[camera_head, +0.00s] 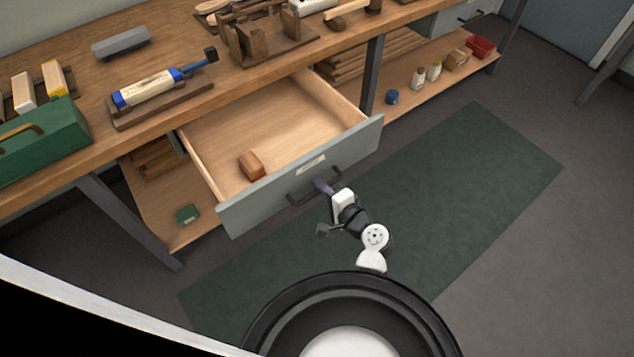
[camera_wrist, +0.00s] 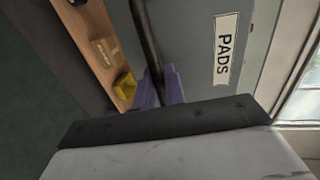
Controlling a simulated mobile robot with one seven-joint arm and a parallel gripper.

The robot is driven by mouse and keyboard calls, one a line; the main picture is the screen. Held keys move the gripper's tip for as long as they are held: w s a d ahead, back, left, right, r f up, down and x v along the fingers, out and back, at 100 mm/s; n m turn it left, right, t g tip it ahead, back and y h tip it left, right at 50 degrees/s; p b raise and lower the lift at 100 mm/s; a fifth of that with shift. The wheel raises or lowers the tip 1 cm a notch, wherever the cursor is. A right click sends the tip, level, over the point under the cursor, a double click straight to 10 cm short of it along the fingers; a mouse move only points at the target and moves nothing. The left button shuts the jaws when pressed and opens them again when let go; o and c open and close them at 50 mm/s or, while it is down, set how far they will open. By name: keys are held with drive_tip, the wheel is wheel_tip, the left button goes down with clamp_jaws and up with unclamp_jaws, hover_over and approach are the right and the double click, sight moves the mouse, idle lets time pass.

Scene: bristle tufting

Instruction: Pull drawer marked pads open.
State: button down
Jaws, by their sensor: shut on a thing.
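The drawer (camera_head: 305,177) under the workbench stands pulled well out, with its grey front facing me and its wooden inside in view. Its label reads PADS in the wrist view (camera_wrist: 224,50). A dark bar handle (camera_head: 300,198) crosses the drawer front and also shows in the wrist view (camera_wrist: 146,38). My gripper (camera_head: 323,187) is shut on the handle, its purple fingers on either side of the bar (camera_wrist: 160,90). A small brown block (camera_head: 251,165) lies inside the drawer near the front left.
A lower shelf (camera_head: 405,108) holds bottles and boxes. A dark green mat (camera_head: 465,170) covers clear floor at the right.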

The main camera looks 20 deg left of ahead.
drive_tip(key=shift+s+d, duration=0.1)
drive_tip(key=shift+d, duration=0.05)
drive_tip(key=c, duration=1.6)
unclamp_jaws()
drive_tip(key=shift+d, duration=0.1)
